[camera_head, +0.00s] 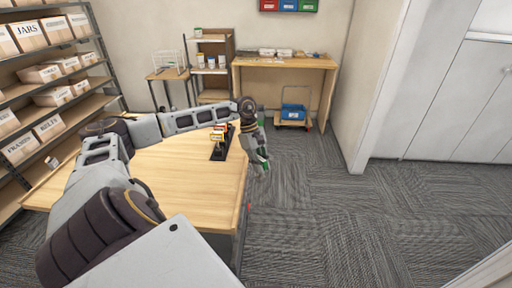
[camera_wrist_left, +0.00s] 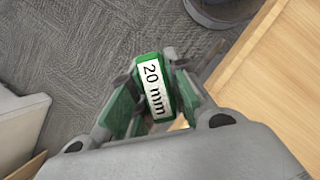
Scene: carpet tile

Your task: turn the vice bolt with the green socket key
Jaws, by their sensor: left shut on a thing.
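My left gripper (camera_head: 262,168) hangs just past the right edge of the wooden table in the head view, pointing down. It is shut on the green socket key (camera_wrist_left: 155,88), whose handle carries a white "20 mm" label in the left wrist view. The key's lower part is hidden by the handle and fingers. A black stand (camera_head: 217,155) on the table holds keys with red and orange-yellow handles (camera_head: 217,134), left of the gripper. I cannot make out the vice or its bolt in either view. My right gripper is not in view.
The wooden table (camera_head: 195,180) is mostly bare; its edge (camera_wrist_left: 255,45) runs close beside the gripper. Shelves with boxes (camera_head: 40,73) stand at left. A workbench (camera_head: 285,62) and a cart with a blue bin (camera_head: 293,112) stand behind. Carpet at right is clear.

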